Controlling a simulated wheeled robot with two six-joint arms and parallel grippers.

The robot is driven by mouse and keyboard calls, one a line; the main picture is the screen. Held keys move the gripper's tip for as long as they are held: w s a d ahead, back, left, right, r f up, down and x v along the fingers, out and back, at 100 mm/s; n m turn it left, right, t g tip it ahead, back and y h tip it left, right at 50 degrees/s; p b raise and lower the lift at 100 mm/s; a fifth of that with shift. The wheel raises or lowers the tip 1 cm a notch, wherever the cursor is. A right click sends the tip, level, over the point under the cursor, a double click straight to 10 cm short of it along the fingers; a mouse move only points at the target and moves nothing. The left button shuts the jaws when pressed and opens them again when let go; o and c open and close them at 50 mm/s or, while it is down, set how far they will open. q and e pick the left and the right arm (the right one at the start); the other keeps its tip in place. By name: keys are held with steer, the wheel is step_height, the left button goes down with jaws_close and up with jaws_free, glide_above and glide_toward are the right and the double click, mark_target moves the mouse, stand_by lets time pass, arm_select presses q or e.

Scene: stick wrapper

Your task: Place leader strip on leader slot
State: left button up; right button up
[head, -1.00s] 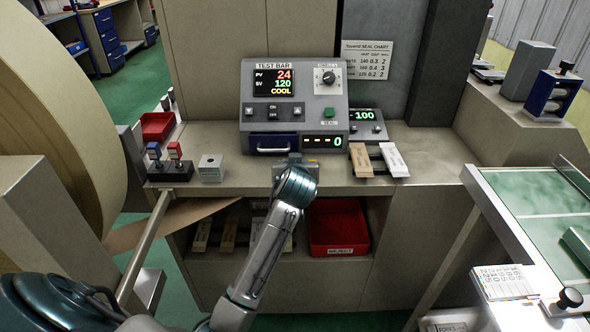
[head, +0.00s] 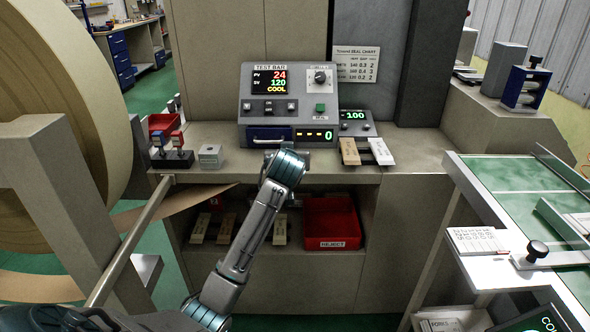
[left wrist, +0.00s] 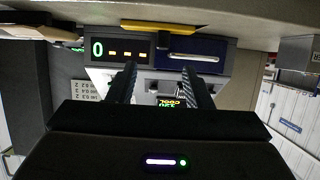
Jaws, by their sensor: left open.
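A tan labelled strip (head: 349,151) and a white labelled strip (head: 381,151) lie side by side on the counter, below the small display reading 100. More strips (head: 200,228) lie on the shelf below. I cannot tell which is the leader strip, nor pick out the leader slot. My right gripper is out of view.
A red reject bin (head: 333,222) sits on the lower shelf. A grey block (head: 210,155) and a black base with levers (head: 172,158) stand left on the counter. A large roll (head: 60,90) fills the left. A green-topped table (head: 500,190) stands right.

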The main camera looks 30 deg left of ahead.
arm_select(q)
steer(key=x, duration=0.6)
steer(key=shift+w+a, duration=0.1)
steer(key=shift+a, duration=0.15)
steer(key=x, duration=0.4)
steer(key=shift+w+a+f+p, duration=0.1)
steer(key=shift+w+a+p, duration=0.2)
steer(key=shift+p, duration=0.1)
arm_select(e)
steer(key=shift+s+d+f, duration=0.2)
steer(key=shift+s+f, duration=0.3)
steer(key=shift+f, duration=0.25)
arm_select(q)
steer(key=shift+c, duration=0.4)
jaws_close()
